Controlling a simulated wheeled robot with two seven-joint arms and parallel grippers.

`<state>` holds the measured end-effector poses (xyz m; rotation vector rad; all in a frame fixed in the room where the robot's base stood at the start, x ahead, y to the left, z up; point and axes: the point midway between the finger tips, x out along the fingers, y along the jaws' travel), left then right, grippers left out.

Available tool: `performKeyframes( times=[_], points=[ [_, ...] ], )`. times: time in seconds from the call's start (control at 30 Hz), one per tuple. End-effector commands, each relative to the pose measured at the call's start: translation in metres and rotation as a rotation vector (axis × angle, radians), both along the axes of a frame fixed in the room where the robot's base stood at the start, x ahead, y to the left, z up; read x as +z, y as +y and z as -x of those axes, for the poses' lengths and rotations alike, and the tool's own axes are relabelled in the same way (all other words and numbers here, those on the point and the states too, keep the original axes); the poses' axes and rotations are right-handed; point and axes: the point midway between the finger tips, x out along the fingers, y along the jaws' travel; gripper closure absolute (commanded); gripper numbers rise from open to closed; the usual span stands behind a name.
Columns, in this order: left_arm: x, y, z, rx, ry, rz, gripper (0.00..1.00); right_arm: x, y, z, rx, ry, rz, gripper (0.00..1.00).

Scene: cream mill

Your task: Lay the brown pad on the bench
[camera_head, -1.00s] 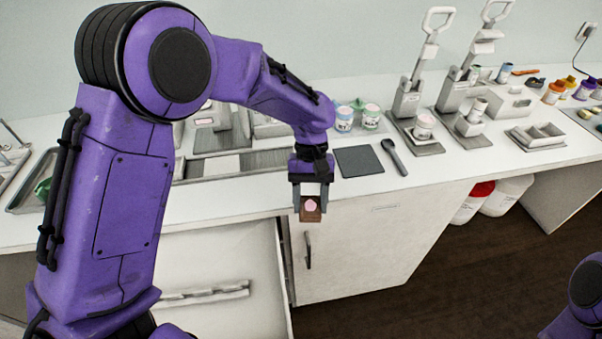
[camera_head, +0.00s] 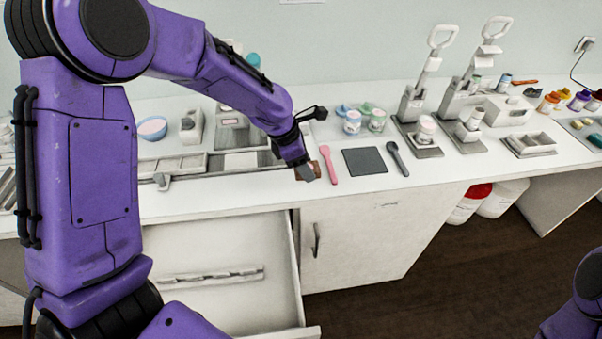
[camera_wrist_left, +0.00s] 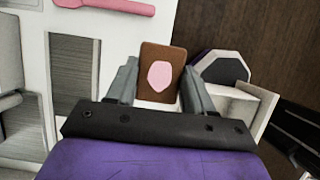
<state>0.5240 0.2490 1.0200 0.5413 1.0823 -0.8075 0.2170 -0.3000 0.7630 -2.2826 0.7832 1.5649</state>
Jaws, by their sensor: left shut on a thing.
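The brown pad (camera_wrist_left: 150,52) has a pink patch on its face and is between the two fingers of my left gripper (camera_wrist_left: 156,93) in the left wrist view. The gripper is shut on it. In the head view my left gripper (camera_head: 308,172) is at the front edge of the white bench (camera_head: 235,196), left of the pink spatula, with a bit of the pad (camera_head: 317,166) showing. I cannot tell whether the pad touches the bench top. My right gripper is out of view.
The pink spatula (camera_head: 328,164), a dark grey square mat (camera_head: 364,161) and a dark spoon (camera_head: 398,160) lie to the right. Jars (camera_head: 352,122) stand behind. An open drawer (camera_head: 215,260) juts out below the bench. White bench shows between the mat and front edge.

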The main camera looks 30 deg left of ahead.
Motion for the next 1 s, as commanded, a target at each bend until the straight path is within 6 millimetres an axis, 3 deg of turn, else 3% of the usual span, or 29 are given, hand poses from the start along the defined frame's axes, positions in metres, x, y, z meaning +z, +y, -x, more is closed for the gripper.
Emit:
performKeyframes(
  times=[0.1,0.33,0.5,0.83,0.87,0.9,0.93,1.0],
  points=[
    [-0.027,0.014,-0.013,0.001,0.008,0.003,0.77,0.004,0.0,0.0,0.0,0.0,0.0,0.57],
    [-0.054,0.029,-0.028,0.0,0.007,0.001,0.77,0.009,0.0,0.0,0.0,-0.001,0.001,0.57],
    [-0.078,0.027,-0.027,-0.001,0.006,0.002,0.77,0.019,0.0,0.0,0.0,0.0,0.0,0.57],
    [-0.083,0.027,-0.027,-0.003,0.004,0.0,0.77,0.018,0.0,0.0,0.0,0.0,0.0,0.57],
    [-0.084,0.027,-0.028,-0.003,0.004,0.0,0.45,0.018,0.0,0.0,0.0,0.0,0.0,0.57],
    [-0.084,0.027,-0.028,-0.003,0.003,0.001,0.32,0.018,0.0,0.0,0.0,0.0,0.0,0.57],
    [-0.084,0.027,-0.028,-0.003,0.003,0.001,0.23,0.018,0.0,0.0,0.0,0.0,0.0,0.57],
    [-0.084,0.027,-0.028,-0.003,0.003,0.001,0.23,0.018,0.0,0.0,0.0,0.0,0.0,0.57]
  ],
)
